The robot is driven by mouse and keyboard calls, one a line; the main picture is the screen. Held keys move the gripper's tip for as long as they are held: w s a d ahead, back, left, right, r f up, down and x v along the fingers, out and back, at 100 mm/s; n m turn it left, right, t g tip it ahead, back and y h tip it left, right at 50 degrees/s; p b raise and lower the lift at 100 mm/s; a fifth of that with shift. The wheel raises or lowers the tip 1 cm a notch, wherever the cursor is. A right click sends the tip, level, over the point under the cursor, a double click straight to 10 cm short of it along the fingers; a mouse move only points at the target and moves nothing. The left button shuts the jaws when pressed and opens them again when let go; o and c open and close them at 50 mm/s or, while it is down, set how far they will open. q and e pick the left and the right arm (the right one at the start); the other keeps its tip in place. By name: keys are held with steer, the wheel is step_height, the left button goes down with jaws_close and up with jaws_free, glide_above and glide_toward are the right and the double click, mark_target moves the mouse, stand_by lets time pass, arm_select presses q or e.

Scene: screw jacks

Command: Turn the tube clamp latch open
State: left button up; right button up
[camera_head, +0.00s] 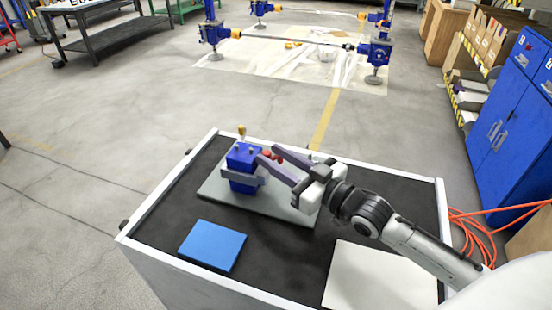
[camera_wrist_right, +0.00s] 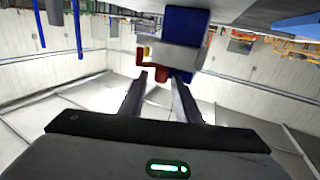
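The tube clamp is a blue block (camera_head: 243,163) with a grey bracket and a yellow-topped pin, standing on a grey plate (camera_head: 212,193) on the cart. Its red latch (camera_head: 276,154) sticks out on the right side. The latch also shows in the right wrist view (camera_wrist_right: 150,74), bent, below the grey and blue body (camera_wrist_right: 187,20). My right gripper (camera_head: 266,156) reaches in from the right, with its fingers around the latch. In the wrist view the fingers (camera_wrist_right: 158,82) stand apart, the red latch between their tips; contact is unclear. My left gripper is out of view.
The cart's black top has a raised pale rim (camera_head: 165,193). A blue flat box (camera_head: 212,246) lies at the front left and a white panel (camera_head: 378,278) at the front right. Orange cables (camera_head: 480,225) lie beside the cart. Blue screw jacks (camera_head: 377,53) stand far off.

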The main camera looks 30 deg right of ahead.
steer(key=shift+f+y, duration=0.1)
steer(key=shift+y, duration=0.2)
steer(key=shift+n, duration=0.4)
